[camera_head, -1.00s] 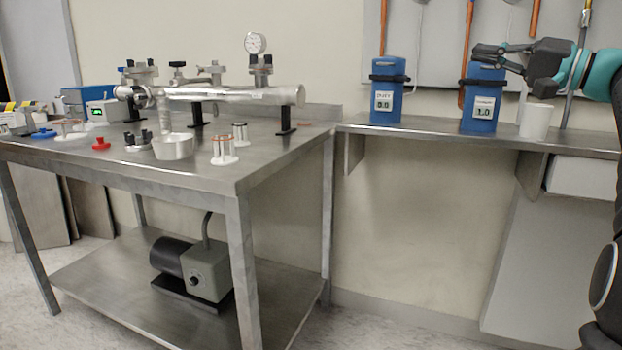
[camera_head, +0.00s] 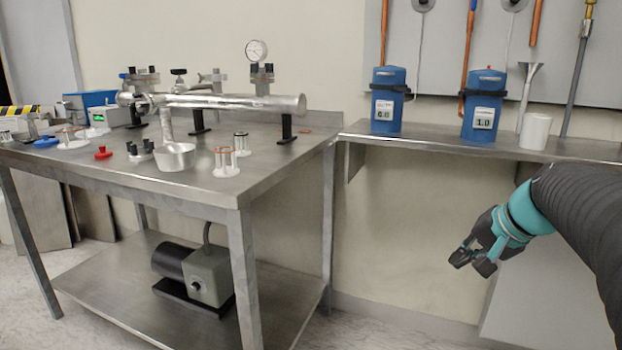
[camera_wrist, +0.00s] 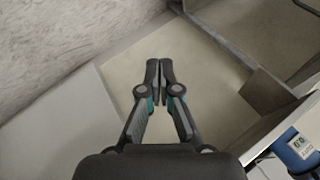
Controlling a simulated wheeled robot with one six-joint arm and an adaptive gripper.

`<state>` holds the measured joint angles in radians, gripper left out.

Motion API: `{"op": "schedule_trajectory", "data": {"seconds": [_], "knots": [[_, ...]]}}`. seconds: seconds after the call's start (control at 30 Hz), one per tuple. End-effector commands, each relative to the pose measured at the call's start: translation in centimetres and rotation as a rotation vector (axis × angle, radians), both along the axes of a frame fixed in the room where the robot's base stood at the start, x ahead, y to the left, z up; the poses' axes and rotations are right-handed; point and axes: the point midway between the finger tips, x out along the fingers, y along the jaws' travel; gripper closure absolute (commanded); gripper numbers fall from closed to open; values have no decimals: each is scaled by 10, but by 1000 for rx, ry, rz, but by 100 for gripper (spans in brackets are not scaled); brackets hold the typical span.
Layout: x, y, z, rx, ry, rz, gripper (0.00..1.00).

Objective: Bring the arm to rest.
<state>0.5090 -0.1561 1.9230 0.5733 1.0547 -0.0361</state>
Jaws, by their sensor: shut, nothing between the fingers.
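My gripper (camera_head: 472,264) is shut and empty. In the head view it hangs in open air at the right, below the level of the wall shelf and in front of the pale wall. Its fingers point down and to the left. In the wrist view my gripper (camera_wrist: 159,64) shows its two fingers together with nothing between them, and the wall and floor lie beyond them. My arm (camera_head: 585,215) comes in from the right edge of the head view.
The steel shelf (camera_head: 440,146) carries two blue containers (camera_head: 387,102) (camera_head: 483,107) and a white cup (camera_head: 535,131). A steel table (camera_head: 215,190) with a metal tube assembly (camera_head: 230,102) stands at the left, a pump (camera_head: 190,275) below it. The space between table and arm is clear.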

Motion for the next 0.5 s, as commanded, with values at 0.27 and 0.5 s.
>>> {"op": "schedule_trajectory", "data": {"seconds": [0.27,0.5], "knots": [[-113,52,-45,-365,125,216,100],[-182,87,-55,-556,103,422,100]]}}
